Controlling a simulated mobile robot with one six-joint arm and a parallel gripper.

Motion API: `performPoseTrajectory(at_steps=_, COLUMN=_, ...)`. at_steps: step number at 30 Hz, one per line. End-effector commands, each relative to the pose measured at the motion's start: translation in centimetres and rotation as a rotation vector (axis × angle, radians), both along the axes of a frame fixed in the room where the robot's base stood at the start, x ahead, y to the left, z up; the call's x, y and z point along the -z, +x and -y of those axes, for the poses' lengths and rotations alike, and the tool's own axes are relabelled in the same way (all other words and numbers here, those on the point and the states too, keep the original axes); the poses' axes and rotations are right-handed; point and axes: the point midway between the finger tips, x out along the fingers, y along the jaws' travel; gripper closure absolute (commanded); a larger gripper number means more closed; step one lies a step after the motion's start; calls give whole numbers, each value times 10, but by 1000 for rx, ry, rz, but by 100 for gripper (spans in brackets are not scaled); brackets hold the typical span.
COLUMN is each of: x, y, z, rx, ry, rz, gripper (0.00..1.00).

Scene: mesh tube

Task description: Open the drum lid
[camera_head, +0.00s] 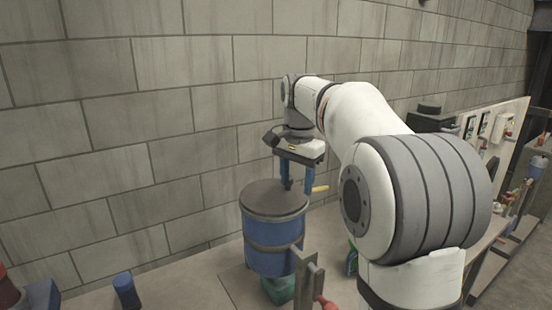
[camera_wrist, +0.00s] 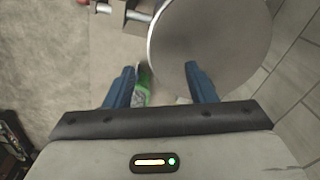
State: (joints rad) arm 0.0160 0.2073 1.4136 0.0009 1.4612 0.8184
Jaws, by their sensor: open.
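The drum (camera_head: 270,240) is a blue cylinder with dark bands, standing upright near the wall. Its round grey lid (camera_head: 274,198) lies flat on top and looks closed. In the wrist view the lid (camera_wrist: 212,35) is a large grey disc at top right. My gripper (camera_head: 298,186) is above the drum's right rear rim, with its blue fingers pointing down. In the wrist view my gripper (camera_wrist: 160,68) is open; its right finger overlaps the lid's near edge and its left finger is outside the lid. Nothing shows held. Contact with the lid cannot be told.
A metal bracket (camera_head: 308,275) stands at the drum's front right. A small yellow part (camera_head: 320,189) shows beside my fingers. A green object (camera_wrist: 142,92) lies below the fingers. A blue cylinder (camera_head: 126,290) stands at front left. The block wall (camera_head: 130,130) is close behind.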

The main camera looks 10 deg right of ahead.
Motion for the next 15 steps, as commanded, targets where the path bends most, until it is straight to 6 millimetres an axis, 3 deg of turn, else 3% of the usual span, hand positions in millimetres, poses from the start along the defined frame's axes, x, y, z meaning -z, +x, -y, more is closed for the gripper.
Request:
performPoseTrajectory(at_steps=1, x=-18, y=20, z=-1, rx=58, ry=3, rz=-12, gripper=50)
performPoseTrajectory(at_steps=6, x=-42, y=59, z=-2, rx=230, ry=9, rz=-43, gripper=50)
performPoseTrajectory(at_steps=11, x=-51, y=76, z=-2, rx=319, ry=10, rz=-56, gripper=50)
performPoseTrajectory(at_steps=15, x=-47, y=79, z=-2, rx=344, ry=10, rz=-62, gripper=50)
